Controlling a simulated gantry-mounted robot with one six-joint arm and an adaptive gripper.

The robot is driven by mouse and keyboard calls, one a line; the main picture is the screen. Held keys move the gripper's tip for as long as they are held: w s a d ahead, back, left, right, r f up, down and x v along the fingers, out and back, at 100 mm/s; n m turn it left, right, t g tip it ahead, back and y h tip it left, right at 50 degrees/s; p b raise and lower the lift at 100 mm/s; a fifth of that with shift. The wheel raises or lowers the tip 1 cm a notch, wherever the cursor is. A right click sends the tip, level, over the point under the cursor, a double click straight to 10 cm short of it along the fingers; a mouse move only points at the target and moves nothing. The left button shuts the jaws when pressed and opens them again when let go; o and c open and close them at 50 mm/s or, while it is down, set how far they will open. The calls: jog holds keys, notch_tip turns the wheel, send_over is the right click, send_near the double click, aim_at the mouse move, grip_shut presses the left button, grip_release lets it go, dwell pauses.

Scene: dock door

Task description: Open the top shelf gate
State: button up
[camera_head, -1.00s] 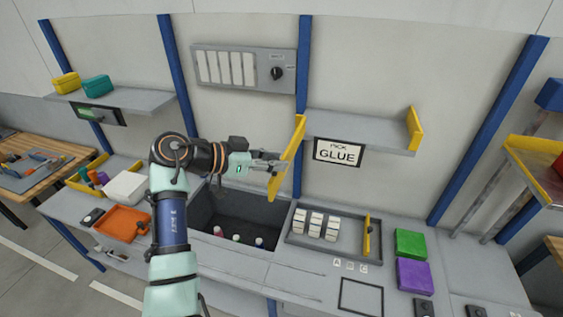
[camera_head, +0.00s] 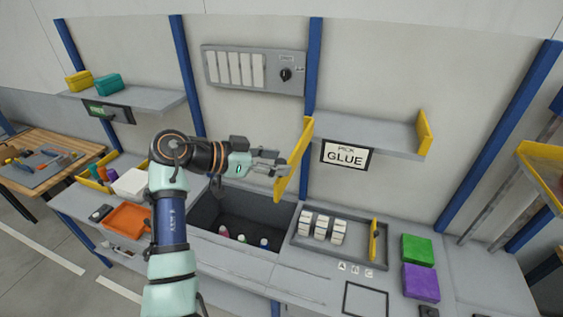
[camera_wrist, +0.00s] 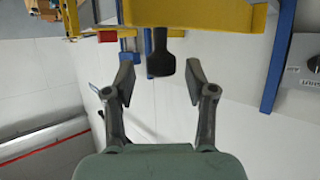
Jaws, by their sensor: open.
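The top shelf (camera_head: 375,130) bears the PICK GLUE sign. Its yellow gate (camera_head: 296,155) is at the shelf's left end and sticks out forward past the front edge, leaving the front open. The gate also shows in the wrist view (camera_wrist: 200,14), across the top. Its black handle (camera_wrist: 160,60) stands between my fingertips. My gripper (camera_head: 283,162) is just left of the gate's outer part, its fingers pointing at it. In the wrist view my gripper (camera_wrist: 160,70) is open, with a visible gap on both sides of the handle.
A yellow end plate (camera_head: 424,134) closes the shelf's right end. A blue post (camera_head: 313,70) rises behind the gate. Below are a dark bin (camera_head: 220,210) with bottles and a tray (camera_head: 360,252) with white boxes. A switch panel (camera_head: 255,72) hangs above.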

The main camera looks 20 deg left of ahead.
jog(key=v, duration=1)
